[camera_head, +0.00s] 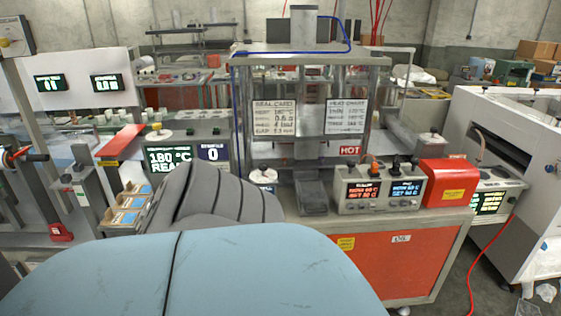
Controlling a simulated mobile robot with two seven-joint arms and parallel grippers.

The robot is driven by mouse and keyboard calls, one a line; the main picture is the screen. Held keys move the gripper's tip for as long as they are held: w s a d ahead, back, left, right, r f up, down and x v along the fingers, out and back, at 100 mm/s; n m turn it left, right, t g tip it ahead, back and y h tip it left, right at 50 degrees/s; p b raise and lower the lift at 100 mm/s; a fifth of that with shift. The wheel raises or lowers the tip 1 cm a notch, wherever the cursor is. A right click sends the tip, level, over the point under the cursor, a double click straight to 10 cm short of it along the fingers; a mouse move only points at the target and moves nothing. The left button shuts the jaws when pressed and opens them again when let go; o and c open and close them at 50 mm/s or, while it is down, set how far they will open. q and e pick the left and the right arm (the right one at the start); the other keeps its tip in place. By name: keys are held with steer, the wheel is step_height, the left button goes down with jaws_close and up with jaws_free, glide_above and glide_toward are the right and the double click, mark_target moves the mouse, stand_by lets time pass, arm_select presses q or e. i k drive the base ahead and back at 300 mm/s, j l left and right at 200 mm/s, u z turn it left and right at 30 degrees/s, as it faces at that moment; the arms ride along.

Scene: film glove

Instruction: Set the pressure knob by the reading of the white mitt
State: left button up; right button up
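I cannot tell which knob sets pressure. A knob-topped white round part (263,175) sits to its left. A seal card (274,118) and a second chart card (346,116) hang on the press frame; their small text is blurred. I cannot identify a white mitt. Neither of my grippers shows.
A large light-blue rounded shape (230,270) and a grey ribbed padded shape (215,195) block the near view; I cannot tell what they are. A red box (447,186) sits right of the control box. A green display (170,159) reads 180 °C. A HOT sign (350,150) hangs on the press.

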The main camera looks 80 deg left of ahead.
mark_target(263, 167)
steer(key=u, duration=2.7)
steer(key=i+j, duration=0.05)
